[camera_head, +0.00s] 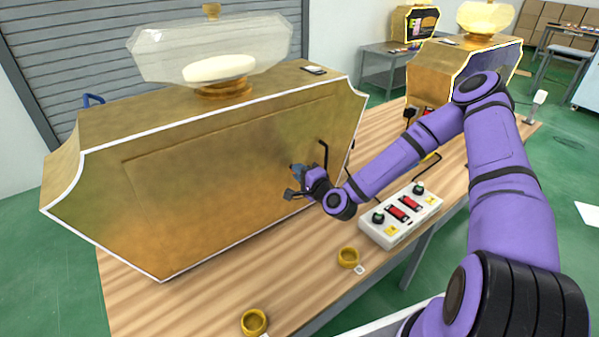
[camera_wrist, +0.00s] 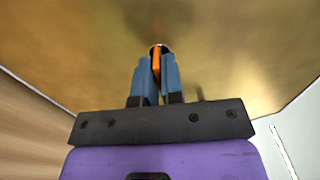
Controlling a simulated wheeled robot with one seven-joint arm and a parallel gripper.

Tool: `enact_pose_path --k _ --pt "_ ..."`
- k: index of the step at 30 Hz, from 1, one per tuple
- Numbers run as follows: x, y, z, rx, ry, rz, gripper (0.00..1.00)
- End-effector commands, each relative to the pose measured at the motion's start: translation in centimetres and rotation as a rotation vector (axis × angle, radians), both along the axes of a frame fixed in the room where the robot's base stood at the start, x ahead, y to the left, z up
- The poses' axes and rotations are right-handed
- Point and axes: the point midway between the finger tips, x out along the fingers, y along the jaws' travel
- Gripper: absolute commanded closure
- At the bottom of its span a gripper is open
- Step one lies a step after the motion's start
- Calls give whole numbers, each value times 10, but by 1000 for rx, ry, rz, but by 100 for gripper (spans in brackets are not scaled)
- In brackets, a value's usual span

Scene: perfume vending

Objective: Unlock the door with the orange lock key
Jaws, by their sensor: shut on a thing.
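My gripper (camera_head: 296,182) is at the front door panel (camera_head: 215,175) of the large gold perfume machine, near its lower right part. In the wrist view, the blue fingers of my gripper (camera_wrist: 157,80) are shut on the orange key (camera_wrist: 156,62). The key points at the gold panel (camera_wrist: 230,45), and its far end meets a small round light-coloured spot, likely the lock. I cannot tell how deep the key sits. In the head view the key and the lock are hidden by my gripper.
A second gold machine (camera_head: 437,72) stands behind my arm.

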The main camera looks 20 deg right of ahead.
Motion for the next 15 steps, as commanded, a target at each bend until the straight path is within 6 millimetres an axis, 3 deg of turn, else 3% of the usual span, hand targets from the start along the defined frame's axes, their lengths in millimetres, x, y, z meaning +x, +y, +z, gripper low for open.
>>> enact_pose_path --k 12,13,15 --pt "0 -1 0 5 3 -2 100" --pt "0 -1 0 5 3 -2 87" --pt "0 -1 0 5 3 -2 71"
